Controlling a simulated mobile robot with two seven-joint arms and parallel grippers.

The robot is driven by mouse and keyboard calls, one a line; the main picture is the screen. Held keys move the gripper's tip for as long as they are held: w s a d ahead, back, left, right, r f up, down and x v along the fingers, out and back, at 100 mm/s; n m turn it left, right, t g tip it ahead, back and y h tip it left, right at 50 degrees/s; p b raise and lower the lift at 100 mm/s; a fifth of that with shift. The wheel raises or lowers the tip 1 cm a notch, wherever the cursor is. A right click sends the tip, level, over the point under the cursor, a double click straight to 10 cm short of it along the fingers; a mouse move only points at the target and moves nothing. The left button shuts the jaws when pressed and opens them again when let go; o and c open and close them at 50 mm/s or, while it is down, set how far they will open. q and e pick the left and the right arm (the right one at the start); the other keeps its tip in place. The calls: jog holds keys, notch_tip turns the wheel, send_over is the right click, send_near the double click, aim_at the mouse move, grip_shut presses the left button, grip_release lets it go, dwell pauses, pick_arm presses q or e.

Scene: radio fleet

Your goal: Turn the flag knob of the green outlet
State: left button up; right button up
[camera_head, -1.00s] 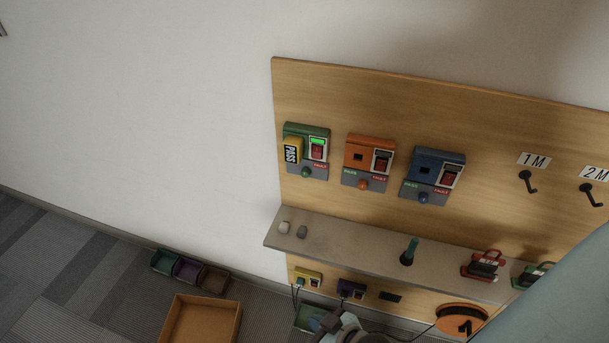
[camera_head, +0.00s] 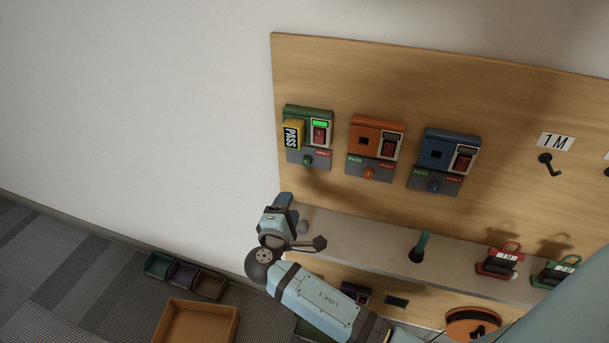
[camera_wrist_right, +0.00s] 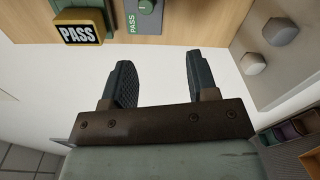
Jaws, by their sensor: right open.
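The green outlet (camera_head: 325,114) is at the upper left of the wooden board. It has a yellow PASS block (camera_head: 293,134), a red rocker switch with a lit green display above it, and a green flag knob (camera_head: 307,160) on its grey lower panel. The wrist view shows the knob (camera_wrist_right: 145,6), cut by the top edge, and the PASS block (camera_wrist_right: 78,28). My right gripper (camera_head: 284,202) is below the outlet, near the shelf's left end. In the wrist view its fingers (camera_wrist_right: 158,62) are apart and empty, not touching the knob. My left gripper is not in view.
Orange (camera_head: 376,128) and blue (camera_head: 452,141) outlets are to the right. The shelf (camera_head: 375,244) below holds a teal peg, small knobs and red and green items. An orange box (camera_head: 197,322) and small bins (camera_head: 183,275) are on the floor. The white wall is clear.

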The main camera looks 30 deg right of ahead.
aim_at(306, 164)
jog(key=shift+h, duration=0.5)
jog(key=x, duration=0.4)
jog(key=p+x, duration=0.1)
jog(key=x, duration=0.4)
jog(key=r+x, duration=0.1)
jog(key=x, duration=0.4)
jog(key=shift+r+p, duration=0.1)
jog(key=shift+p, duration=0.3)
jog(key=shift+w+d, duration=0.1)
jog(key=c, duration=0.9)
jog(key=shift+c, duration=0.2)
